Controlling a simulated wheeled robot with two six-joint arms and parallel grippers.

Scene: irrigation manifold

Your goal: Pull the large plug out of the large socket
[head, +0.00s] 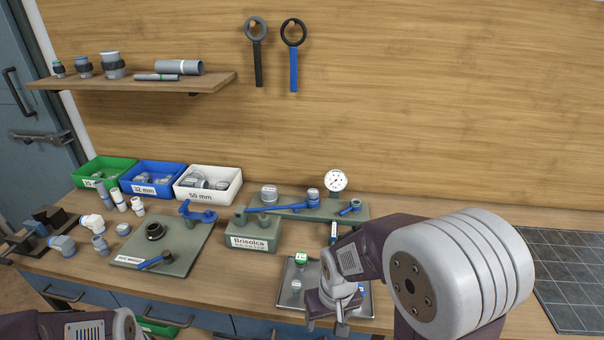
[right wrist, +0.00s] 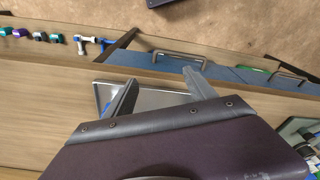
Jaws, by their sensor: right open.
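A wide grey cap (head: 269,193), which looks like the large plug, stands upright on the left of the green back board (head: 292,213). It appears seated there; any socket beneath it is hidden. A black ring-shaped fitting (head: 155,231) sits on the green front-left board (head: 128,248); I cannot tell whether it is the large socket. My right gripper (head: 328,322) is low over the metal tray, well in front and to the right of the cap. In the right wrist view its fingers (right wrist: 161,75) are apart with nothing between them. My left arm shows at the bottom left, its gripper out of view.
The metal tray (head: 284,300) holds small fittings. A green block (head: 252,237) labelled Brisolca stands before the back board. Green, blue and white bins (head: 222,195) line the back left. A dark grid mat (head: 570,275) lies right.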

